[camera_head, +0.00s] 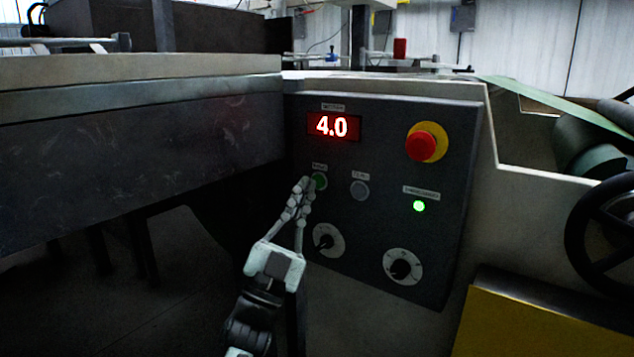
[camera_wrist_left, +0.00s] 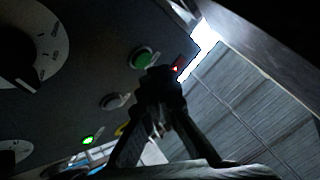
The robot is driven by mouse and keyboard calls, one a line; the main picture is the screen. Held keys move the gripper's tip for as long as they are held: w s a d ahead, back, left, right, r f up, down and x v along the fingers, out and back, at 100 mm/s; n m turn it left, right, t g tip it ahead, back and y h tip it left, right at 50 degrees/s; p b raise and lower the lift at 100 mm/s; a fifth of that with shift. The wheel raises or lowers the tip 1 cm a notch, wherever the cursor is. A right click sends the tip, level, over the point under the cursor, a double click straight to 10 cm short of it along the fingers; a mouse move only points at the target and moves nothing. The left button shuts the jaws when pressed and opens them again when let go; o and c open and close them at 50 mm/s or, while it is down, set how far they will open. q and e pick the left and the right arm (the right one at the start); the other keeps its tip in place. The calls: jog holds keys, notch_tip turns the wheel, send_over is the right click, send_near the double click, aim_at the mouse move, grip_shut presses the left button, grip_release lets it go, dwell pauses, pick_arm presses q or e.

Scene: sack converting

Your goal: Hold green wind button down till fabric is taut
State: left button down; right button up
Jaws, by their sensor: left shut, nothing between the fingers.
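The green wind button (camera_head: 320,181) is on the dark control panel (camera_head: 385,225), below a red display (camera_head: 333,126) reading 4.0. My left gripper (camera_head: 304,185) is shut and empty, with its fingertips just left of the button in the head view. In the left wrist view the green button (camera_wrist_left: 143,57) shows uncovered beside the fingertips (camera_wrist_left: 162,82). I cannot tell whether they touch the panel. Green fabric (camera_head: 548,103) stretches at the upper right toward a roll (camera_head: 588,148); I cannot tell how taut it is. My right gripper is not in view.
A grey button (camera_head: 359,190) is right of the green one. A red emergency stop (camera_head: 421,145) on yellow and a lit green lamp (camera_head: 419,206) are further right. Two dials (camera_head: 328,240) (camera_head: 402,267) sit below. A black handwheel (camera_head: 607,235) stands at right; a heavy ledge (camera_head: 140,140) is at left.

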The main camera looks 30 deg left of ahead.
pick_arm(q)
jog(key=shift+w, duration=0.4)
